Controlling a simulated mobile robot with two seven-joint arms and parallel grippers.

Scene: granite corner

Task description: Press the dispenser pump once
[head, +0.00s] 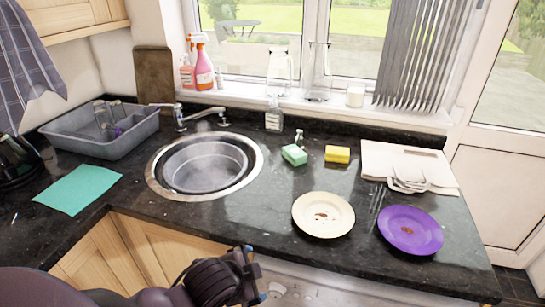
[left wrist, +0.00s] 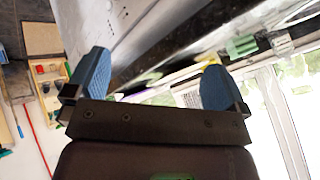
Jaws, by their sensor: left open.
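A small clear bottle with a label (head: 274,120) stands at the back of the counter, right of the sink, below the window. Its top is too small to make out clearly. A small metallic pump-like top (head: 299,138) shows just behind a green sponge (head: 294,155); I cannot tell which of the two is the dispenser. My left gripper (head: 255,273) is low at the counter's front edge, well short of both. In the left wrist view its blue fingertips (left wrist: 155,78) are wide apart with nothing between them. My right gripper is not in view.
A cream plate (head: 323,204) and a purple plate (head: 410,231) lie on the right of the counter. The sink (head: 160,184) is left. Dark counter between sink and cream plate is clear.

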